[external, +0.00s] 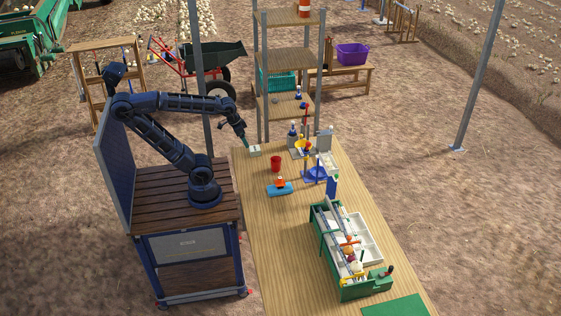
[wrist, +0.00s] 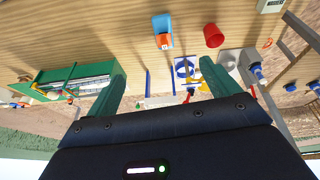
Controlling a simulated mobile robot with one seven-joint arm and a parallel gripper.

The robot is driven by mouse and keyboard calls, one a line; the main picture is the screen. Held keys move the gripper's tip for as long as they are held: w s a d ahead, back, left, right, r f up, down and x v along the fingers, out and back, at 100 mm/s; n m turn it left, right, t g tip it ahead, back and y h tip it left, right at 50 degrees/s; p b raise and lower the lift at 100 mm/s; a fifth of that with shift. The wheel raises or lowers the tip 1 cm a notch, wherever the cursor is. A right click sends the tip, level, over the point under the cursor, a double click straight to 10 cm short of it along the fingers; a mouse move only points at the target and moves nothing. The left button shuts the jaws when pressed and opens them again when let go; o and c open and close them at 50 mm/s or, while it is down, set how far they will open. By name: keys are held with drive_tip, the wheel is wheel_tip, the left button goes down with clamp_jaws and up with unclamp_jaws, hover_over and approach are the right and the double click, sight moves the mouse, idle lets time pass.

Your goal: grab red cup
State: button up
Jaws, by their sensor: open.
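The red cup (external: 275,163) stands on the long wooden table (external: 258,215), near its far left part. In the wrist view the red cup (wrist: 213,37) is near the top, right of centre, beyond the fingertips. My gripper (external: 245,143) is above the far left edge of the table, left of and behind the cup. In the wrist view my gripper (wrist: 163,70) shows two green fingers spread wide with nothing held between them. The cup is apart from both fingers.
A small white box (external: 255,150) is close by my gripper. A blue block with an orange top (external: 280,188) is in front of the cup. A blue stand (external: 316,174) is to its right. A green tray (external: 350,291) with several items stands nearer. A shelf (external: 286,60) rises behind.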

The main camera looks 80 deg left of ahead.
drive_tip(key=w+a+f+n+g+h, duration=0.2)
drive_tip(key=w+f+n+g+h, duration=0.15)
drive_tip(key=w+f+n, duration=0.3)
drive_tip(key=n+t+h, duration=0.7)
drive_tip(key=n+t, duration=0.3)
drive_tip(key=n, duration=1)
approach(280, 162)
drive_tip(key=shift+w+d+f+y, duration=0.25)
drive_tip(key=shift+w+d+f, duration=0.4)
drive_tip(key=shift+w+d, duration=0.1)
drive_tip(key=shift+x, duration=3.05)
drive_tip(key=shift+w+r, duration=0.15)
drive_tip(key=shift+c, duration=0.2)
drive_tip(key=c, duration=1)
